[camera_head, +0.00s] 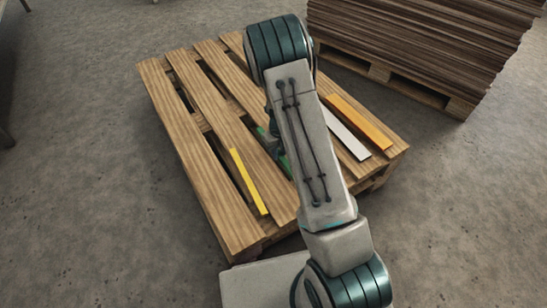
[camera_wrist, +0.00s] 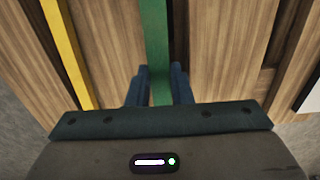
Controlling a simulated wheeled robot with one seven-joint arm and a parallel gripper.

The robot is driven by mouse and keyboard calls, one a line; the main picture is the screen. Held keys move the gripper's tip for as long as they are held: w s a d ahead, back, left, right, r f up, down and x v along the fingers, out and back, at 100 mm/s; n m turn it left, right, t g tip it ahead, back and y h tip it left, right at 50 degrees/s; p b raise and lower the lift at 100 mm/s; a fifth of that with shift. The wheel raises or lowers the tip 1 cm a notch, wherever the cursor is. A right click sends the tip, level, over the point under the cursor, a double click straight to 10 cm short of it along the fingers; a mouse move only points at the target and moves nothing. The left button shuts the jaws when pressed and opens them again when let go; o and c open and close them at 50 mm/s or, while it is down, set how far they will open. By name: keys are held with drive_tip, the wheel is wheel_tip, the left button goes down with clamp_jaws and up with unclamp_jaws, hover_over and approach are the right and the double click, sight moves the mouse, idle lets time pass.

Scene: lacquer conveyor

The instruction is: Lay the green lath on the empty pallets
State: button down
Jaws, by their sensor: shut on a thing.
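The green lath (camera_wrist: 155,45) is between the two fingers of my gripper (camera_wrist: 160,88) in the wrist view, and the gripper is shut on it. It lies over the wooden slats of the pallets. In the head view only short bits of the green lath (camera_head: 284,163) show, as my arm hides most of it. The pallets (camera_head: 190,110) stand on the floor under my arm, in the middle of the head view. I cannot tell whether the lath touches the slats.
A yellow lath (camera_head: 248,181) lies on the pallets left of the green one. A white lath (camera_head: 346,134) and an orange lath (camera_head: 358,121) lie to the right. A tall stack of brown boards (camera_head: 425,40) stands on another pallet at the back right.

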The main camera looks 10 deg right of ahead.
sight(274, 163)
drive_tip(key=shift+w+a+f, duration=0.6)
drive_tip(key=shift+w, duration=0.1)
drive_tip(key=shift+w+a+f+b, duration=0.1)
drive_tip(key=shift+f+b, duration=0.1)
drive_tip(key=shift+b, duration=0.1)
drive_tip(key=shift+f+b, duration=0.9)
drive_tip(key=shift+f, duration=0.9)
drive_tip(key=shift+f, duration=0.15)
drive_tip(key=c, duration=1.3)
unclamp_jaws()
